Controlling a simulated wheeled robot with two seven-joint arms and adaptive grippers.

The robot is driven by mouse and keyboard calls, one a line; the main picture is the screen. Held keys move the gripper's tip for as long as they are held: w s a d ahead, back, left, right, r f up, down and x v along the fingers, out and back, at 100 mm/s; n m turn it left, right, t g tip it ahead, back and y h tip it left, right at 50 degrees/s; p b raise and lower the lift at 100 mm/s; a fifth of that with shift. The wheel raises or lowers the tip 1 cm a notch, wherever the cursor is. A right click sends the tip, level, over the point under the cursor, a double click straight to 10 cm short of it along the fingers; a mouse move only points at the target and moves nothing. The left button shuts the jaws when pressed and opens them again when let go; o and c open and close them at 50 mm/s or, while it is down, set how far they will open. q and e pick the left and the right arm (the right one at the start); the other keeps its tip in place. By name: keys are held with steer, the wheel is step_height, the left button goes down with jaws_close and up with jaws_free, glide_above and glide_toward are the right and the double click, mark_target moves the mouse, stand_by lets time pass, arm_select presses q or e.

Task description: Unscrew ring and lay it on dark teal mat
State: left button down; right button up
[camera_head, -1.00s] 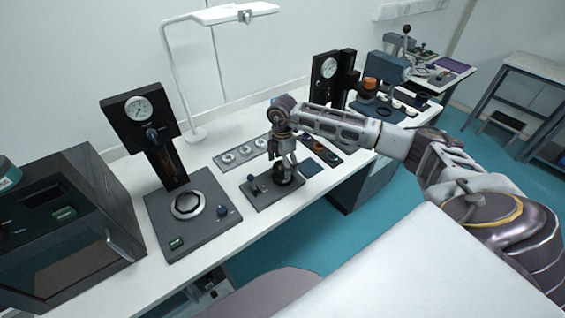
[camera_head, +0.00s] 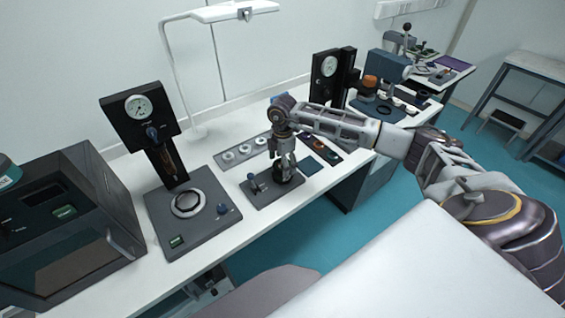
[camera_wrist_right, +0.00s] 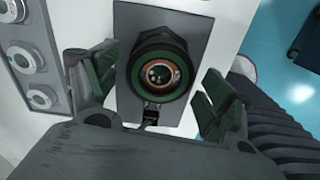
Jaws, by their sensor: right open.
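A dark round ring (camera_wrist_right: 140,58) sits on a holder on a grey base plate (camera_wrist_right: 185,22). Inside it are a green band, a copper-coloured rim and a glassy centre. My right gripper (camera_head: 286,176) is over this plate, pointing down; in the head view it hides most of the ring. In the right wrist view its green-padded fingers (camera_wrist_right: 158,88) stand wide apart on either side of the ring, with gaps between, holding nothing. A dark teal mat (camera_head: 309,166) lies bare on the table just right of the plate. My left gripper is not in view.
A grey strip with several pale rings (camera_head: 244,151) lies behind the plate. A dark tray (camera_head: 320,147) lies beyond the mat. A gauge stand (camera_head: 187,203) stands left, and the table's front edge is close.

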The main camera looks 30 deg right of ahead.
steer(key=c, duration=1.1)
steer(key=shift+n, duration=0.3)
steer(key=shift+n+b, duration=0.65)
steer(key=shift+n, duration=1.05)
steer(key=shift+n+b, duration=0.65)
steer(key=shift+n, duration=1.55)
steer(key=shift+n+b, duration=0.75)
steer(key=shift+n, duration=1.55)
steer(key=shift+r+n+b, duration=0.1)
steer(key=shift+n+b, duration=0.5)
steer(key=shift+n, duration=1.5)
